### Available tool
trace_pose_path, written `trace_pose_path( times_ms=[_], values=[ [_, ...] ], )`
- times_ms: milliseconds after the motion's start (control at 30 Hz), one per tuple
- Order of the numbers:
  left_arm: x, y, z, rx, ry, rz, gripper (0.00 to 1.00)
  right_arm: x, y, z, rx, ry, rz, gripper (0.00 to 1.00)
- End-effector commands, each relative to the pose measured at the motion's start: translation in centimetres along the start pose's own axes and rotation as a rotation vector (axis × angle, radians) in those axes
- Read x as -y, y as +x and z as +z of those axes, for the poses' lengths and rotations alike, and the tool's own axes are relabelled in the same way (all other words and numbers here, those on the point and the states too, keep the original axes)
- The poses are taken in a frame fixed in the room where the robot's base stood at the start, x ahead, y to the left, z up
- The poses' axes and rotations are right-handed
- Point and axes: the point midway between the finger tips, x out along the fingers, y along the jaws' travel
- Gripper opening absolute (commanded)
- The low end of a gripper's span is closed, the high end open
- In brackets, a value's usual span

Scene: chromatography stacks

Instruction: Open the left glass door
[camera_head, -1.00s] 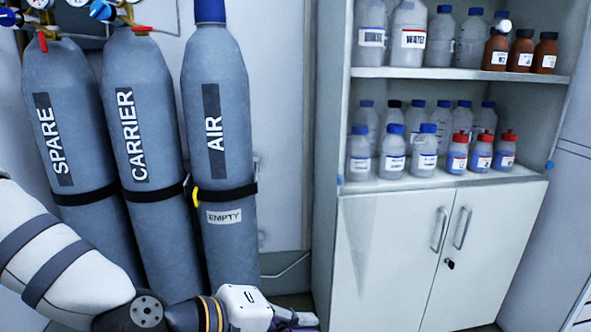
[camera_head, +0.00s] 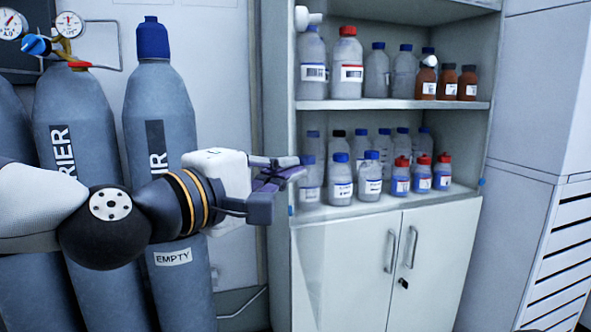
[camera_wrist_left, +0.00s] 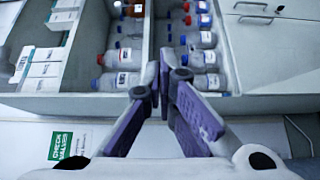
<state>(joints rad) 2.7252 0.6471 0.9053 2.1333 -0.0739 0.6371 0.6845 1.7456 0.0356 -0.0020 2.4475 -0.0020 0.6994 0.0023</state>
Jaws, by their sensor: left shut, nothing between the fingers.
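The cabinet (camera_head: 275,150) has upper shelves behind glass too clear to trace. A large white knob (camera_head: 305,18) shows at the upper left, and a smaller white knob (camera_head: 428,60) shows further right. Blue fittings (camera_head: 290,210) sit at the lower corners of the shelf opening. I cannot tell the left glass door's angle. My left gripper (camera_head: 290,170) is shut and empty, in front of the cabinet's left edge and below the large knob. In the left wrist view its fingers (camera_wrist_left: 164,72) come together before the bottle shelves. My right gripper is out of view.
Gas cylinders (camera_head: 160,100) stand behind my left arm. Several bottles (camera_head: 340,180) fill the shelves. Solid lower doors (camera_head: 350,270) have two metal handles (camera_head: 392,250). White boxes (camera_wrist_left: 45,70) lie beside the bottles in the wrist view. A louvred unit (camera_head: 565,250) stands right.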

Motion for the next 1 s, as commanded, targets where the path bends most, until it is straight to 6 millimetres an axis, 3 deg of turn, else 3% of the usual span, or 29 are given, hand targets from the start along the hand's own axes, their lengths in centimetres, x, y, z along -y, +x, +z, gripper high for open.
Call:
trace_pose_path(
  times_ms=[200, 567, 800, 1000],
  values=[
    [-0.2, 1.2, 1.2, -0.001, 0.002, 0.002, 0.0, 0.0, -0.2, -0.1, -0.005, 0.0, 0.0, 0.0],
    [-0.2, 1.4, 1.5, -0.001, 0.002, 0.001, 0.0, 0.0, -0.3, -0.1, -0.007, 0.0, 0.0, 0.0],
    [-0.3, 4.9, 5.2, 0.002, 0.007, 0.002, 0.0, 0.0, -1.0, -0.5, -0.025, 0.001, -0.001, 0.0],
    [-0.2, 7.2, 7.2, 0.0, 0.003, 0.002, 0.0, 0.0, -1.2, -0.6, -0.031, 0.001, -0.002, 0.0]
  ],
)
